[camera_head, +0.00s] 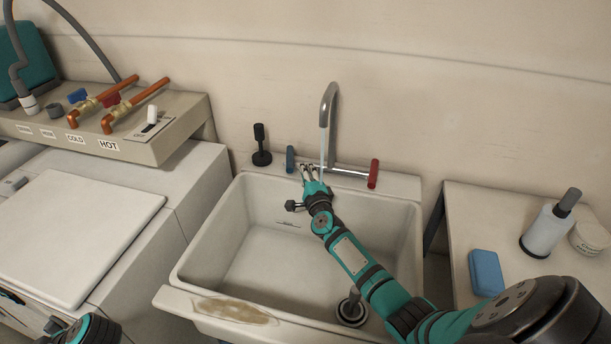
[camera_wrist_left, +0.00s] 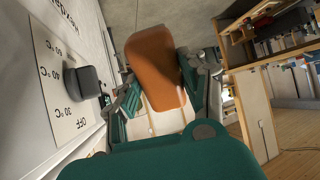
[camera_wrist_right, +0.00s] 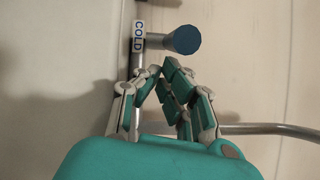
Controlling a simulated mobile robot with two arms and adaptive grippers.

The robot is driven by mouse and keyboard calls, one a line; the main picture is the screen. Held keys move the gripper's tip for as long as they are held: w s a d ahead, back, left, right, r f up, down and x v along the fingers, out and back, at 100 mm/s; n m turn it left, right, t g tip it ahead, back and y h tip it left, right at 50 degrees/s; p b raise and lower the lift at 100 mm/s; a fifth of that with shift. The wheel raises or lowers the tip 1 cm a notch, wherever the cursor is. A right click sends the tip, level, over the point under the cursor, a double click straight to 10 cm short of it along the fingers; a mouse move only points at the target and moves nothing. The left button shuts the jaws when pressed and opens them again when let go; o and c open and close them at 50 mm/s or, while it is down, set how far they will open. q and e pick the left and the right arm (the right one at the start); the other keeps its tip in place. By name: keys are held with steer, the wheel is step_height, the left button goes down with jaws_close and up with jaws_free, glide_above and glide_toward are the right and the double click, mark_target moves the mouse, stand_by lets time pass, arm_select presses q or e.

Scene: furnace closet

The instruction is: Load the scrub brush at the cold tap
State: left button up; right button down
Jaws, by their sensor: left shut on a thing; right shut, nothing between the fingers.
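The sink tap (camera_head: 328,105) has a blue handle (camera_head: 290,158) on the left and a red handle (camera_head: 374,173) on the right. A thin water stream (camera_head: 322,155) falls from the spout. My right gripper (camera_head: 307,170) is shut and empty, close to the blue handle. In the right wrist view the shut fingers (camera_wrist_right: 163,72) are just short of the blue knob (camera_wrist_right: 187,40), beside a COLD label (camera_wrist_right: 138,36). My left gripper (camera_wrist_left: 160,100) is shut on an orange-brown block with a pale underside, apparently the scrub brush (camera_wrist_left: 153,55). The brush is not visible in the head view.
The white sink (camera_head: 250,265) has a drain and a stained front rim. A black plunger-like item (camera_head: 261,145) stands on its back left ledge. A blue sponge (camera_head: 486,272) and a bottle (camera_head: 548,228) stand on the right table. A dial (camera_wrist_left: 84,82) is near my left gripper.

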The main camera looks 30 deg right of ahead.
arm_select(q)
steer(key=shift+r, duration=0.1)
arm_select(e)
steer(key=shift+r, duration=0.1)
arm_select(q)
steer(key=shift+r+p, duration=0.7)
arm_select(e)
steer(key=shift+a+r+m+h, duration=0.15)
steer(key=shift+a+m+h, duration=0.3)
steer(key=shift+h, duration=0.25)
arm_select(q)
steer(key=shift+r, duration=0.2)
arm_select(e)
steer(key=shift+w+a+m+g+h, duration=0.15)
steer(key=shift+a+m+g+h, duration=0.05)
steer(key=shift+m+g+h, duration=0.25)
steer(key=shift+a+m+g+h, duration=0.25)
steer(key=shift+a+m+h, duration=0.1)
steer(key=shift+h, duration=0.1)
arm_select(q)
steer(key=shift+a+f, duration=0.1)
steer(key=shift+f, duration=0.1)
arm_select(e)
steer(key=shift+w+a+f+h, duration=0.2)
steer(key=shift+a+h, duration=0.1)
steer(key=shift+a, duration=0.15)
